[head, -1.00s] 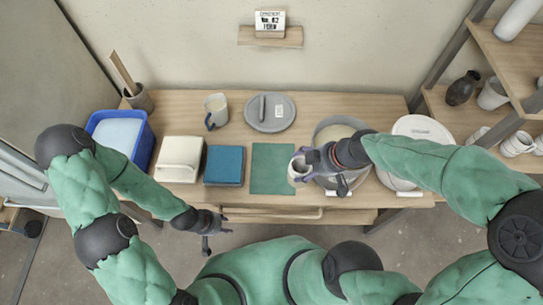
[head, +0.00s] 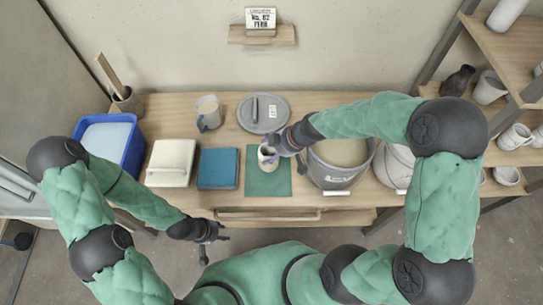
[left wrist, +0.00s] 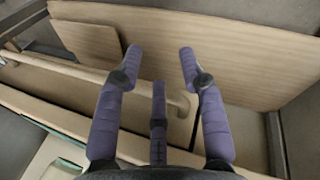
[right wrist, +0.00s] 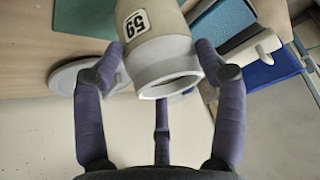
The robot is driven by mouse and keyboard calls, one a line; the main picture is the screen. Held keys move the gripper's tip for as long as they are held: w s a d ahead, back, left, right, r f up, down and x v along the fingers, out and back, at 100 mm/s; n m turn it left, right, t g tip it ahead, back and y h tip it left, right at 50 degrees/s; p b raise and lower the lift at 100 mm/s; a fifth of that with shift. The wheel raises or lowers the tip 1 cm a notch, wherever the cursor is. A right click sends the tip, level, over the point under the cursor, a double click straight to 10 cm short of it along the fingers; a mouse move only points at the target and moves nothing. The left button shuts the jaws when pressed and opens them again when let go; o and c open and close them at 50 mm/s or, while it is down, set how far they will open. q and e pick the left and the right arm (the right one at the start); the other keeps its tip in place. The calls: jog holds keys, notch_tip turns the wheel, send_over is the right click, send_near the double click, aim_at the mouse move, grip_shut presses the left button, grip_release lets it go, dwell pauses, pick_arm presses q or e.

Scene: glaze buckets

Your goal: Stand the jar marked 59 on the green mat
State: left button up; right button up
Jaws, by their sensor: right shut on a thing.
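The pale jar (right wrist: 165,45), with a tan body and the label 59, is held by my right gripper (right wrist: 160,72); its fingers are shut around it near the rim. In the head view the jar (head: 267,158) is over the upper part of the green mat (head: 268,184), beneath my right gripper (head: 274,150). It looks roughly upright; whether its base touches the mat cannot be told. The mat also shows in the right wrist view (right wrist: 82,18). My left gripper (head: 212,242) is open and empty before the table's front, as the left wrist view (left wrist: 160,70) shows.
A grey bucket (head: 338,178) stands right of the mat, and a teal book (head: 218,168) lies left of it. A grey lid (head: 250,122) and a mug (head: 208,112) are behind. A white box (head: 170,162) and blue tub (head: 132,150) stand further left.

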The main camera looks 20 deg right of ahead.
jog(key=shift+w+a+f, duration=0.1)
jog(key=shift+w+f, duration=0.15)
jog(key=shift+f, duration=0.05)
jog(key=shift+f+b, duration=0.75)
jog(key=shift+f, duration=0.65)
jog(key=shift+f, duration=0.15)
jog(key=o, duration=1.7)
jog(key=p+v, duration=0.2)
jog(key=v, duration=0.5)
jog(key=shift+s+r, duration=0.2)
jog(key=shift+r, duration=0.1)
